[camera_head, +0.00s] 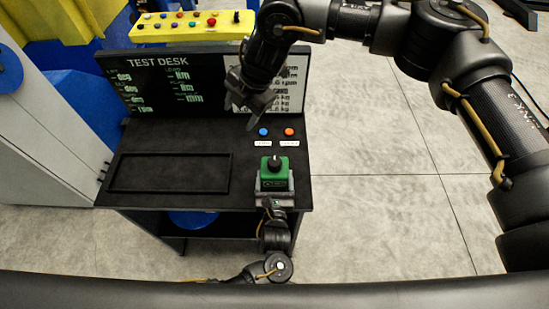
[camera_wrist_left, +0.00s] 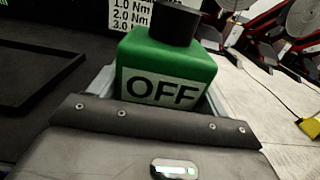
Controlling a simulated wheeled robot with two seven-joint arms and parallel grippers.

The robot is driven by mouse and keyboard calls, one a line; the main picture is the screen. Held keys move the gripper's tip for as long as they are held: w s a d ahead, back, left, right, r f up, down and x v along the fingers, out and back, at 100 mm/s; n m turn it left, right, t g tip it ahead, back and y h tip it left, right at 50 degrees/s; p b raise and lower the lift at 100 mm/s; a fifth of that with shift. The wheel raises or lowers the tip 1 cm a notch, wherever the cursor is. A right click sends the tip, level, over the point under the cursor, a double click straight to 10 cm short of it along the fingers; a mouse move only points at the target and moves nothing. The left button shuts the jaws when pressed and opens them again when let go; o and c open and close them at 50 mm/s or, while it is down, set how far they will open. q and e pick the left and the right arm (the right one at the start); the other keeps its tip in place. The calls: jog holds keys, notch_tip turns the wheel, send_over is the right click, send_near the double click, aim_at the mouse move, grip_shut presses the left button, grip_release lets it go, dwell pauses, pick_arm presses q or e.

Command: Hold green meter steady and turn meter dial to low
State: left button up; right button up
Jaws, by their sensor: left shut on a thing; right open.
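The green meter (camera_head: 273,180) stands at the front right corner of the black desk. Its black dial (camera_head: 274,163) sits on top. My left gripper (camera_head: 275,186) reaches in from the front edge and is shut on the meter, with a jaw on each side. In the left wrist view the meter (camera_wrist_left: 165,70) shows a label reading OFF, and its dial (camera_wrist_left: 175,22) is cut by the top edge. My right gripper (camera_head: 246,104) is open and empty above the desk, behind and to the left of the meter, apart from it.
A blue button (camera_head: 263,132) and an orange button (camera_head: 289,132) with labels lie behind the meter. An empty black tray (camera_head: 168,190) is at the left. A TEST DESK board (camera_head: 165,85) and yellow control box (camera_head: 190,27) stand at the back.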

aim_at(275, 161)
jog(key=s+d+f+n+h, duration=0.2)
jog(key=s+d+f+h, duration=0.15)
jog(key=d, duration=0.55)
pick_arm(q)
jog(key=shift+d, duration=0.1)
pick_arm(e)
jog(key=shift+g+h, duration=0.4)
jog(key=shift+h, duration=0.05)
jog(key=f, duration=1.1)
jog(key=shift+s+a+f, duration=0.2)
jog(key=shift+s+a, duration=0.1)
jog(key=shift+s, duration=0.05)
jog(key=c, duration=1)
jog(key=shift+m, duration=0.4)
jog(key=m, duration=0.5)
jog(key=shift+m, duration=0.4)
jog(key=m, duration=0.6)
jog(key=shift+m, duration=0.3)
